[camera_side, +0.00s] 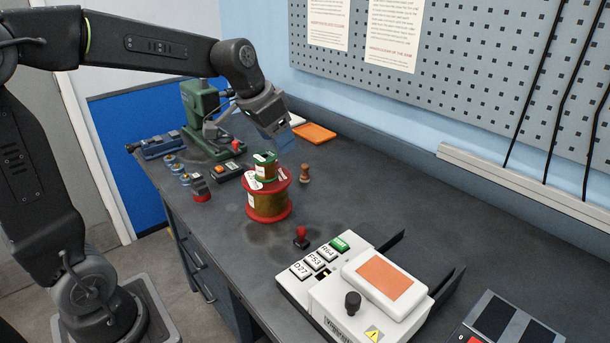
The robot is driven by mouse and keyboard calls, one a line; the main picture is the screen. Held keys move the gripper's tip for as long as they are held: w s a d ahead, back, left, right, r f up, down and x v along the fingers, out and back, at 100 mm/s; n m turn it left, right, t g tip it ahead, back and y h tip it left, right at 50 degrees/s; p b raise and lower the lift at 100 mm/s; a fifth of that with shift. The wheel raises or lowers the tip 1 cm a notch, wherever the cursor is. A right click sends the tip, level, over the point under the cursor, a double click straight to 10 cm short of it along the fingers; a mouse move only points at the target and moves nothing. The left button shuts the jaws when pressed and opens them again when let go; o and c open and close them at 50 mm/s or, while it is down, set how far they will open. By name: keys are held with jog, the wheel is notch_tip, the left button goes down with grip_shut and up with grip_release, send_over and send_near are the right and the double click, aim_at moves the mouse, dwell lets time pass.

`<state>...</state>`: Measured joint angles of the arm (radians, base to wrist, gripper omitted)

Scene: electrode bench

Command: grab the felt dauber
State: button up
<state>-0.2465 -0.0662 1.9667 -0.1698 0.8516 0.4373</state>
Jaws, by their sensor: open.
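A small brown, waisted piece (305,174) stands upright on the dark bench, right of the wire spools; it looks most like the felt dauber, but it is too small to be sure. My gripper (284,139) is above the bench near the back wall, up and left of this piece in the picture and apart from it. Its jaws are open and point down to the right. I see nothing held between them, though the fingers are small and partly overlap.
A small green-topped spool (265,167) sits on a larger red-flanged spool (268,200). A red-knobbed piece (301,238) stands in front, beside a white device (372,291). A green machine (203,110) and an orange pad (316,133) are farther back. Bench right of the brown piece is clear.

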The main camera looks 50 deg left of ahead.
jog(key=w+a+f, duration=0.6)
jog(key=w+a, duration=0.3)
jog(key=w, duration=0.1)
send_near(302, 166)
jog(key=shift+m, duration=0.4)
jog(key=x, duration=0.6)
jog(key=shift+f, duration=0.25)
jog(key=shift+x, duration=3)
jog(key=shift+w, duration=0.1)
jog(key=shift+r, duration=0.1)
jog(key=c, duration=0.9)
jog(key=shift+c, duration=0.2)
